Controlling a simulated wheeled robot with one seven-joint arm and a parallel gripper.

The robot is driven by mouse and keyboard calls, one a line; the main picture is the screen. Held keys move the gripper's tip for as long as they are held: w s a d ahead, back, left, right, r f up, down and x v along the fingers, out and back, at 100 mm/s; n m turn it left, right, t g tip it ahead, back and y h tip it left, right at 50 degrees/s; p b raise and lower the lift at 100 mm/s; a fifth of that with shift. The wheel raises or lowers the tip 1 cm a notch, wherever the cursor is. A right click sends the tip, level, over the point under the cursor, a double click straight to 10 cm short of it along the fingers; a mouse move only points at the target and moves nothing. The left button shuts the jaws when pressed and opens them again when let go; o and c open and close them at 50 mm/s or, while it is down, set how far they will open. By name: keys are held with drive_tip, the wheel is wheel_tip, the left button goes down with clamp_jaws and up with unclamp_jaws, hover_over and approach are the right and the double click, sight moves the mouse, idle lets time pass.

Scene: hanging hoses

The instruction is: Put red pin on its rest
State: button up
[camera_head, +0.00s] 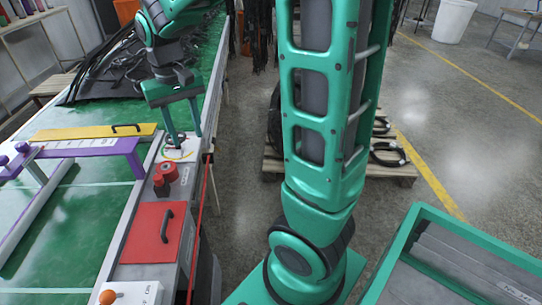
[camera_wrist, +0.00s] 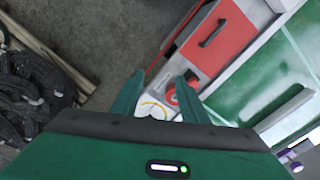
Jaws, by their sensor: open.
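My gripper (camera_head: 186,136) is open above the bench's right side, with its fingers pointing down. It also shows in the wrist view (camera_wrist: 162,76), with nothing held between its fingers. Below it is a white plate (camera_head: 186,155) with a yellow curved mark, which shows between the fingers in the wrist view (camera_wrist: 147,109). A round red piece (camera_head: 168,170) sits on the grey strip just in front of the plate and shows beside the right finger in the wrist view (camera_wrist: 172,96). I cannot tell whether this is the red pin. No separate rest is clearly visible.
A red panel with a black handle (camera_head: 148,247) lies nearer on the bench. A purple bar (camera_head: 90,147) and yellow bar (camera_head: 80,132) stand left. A box with an orange button (camera_head: 130,294) is at the front.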

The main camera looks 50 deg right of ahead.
drive_tip(key=s+d+f+m, duration=0.1)
drive_tip(key=s+d, duration=0.3)
drive_tip(key=s, duration=0.8)
drive_tip(key=s+d+m, duration=0.2)
drive_tip(key=s+d, duration=0.3)
drive_tip(key=s, duration=0.7)
drive_tip(key=shift+f, duration=0.4)
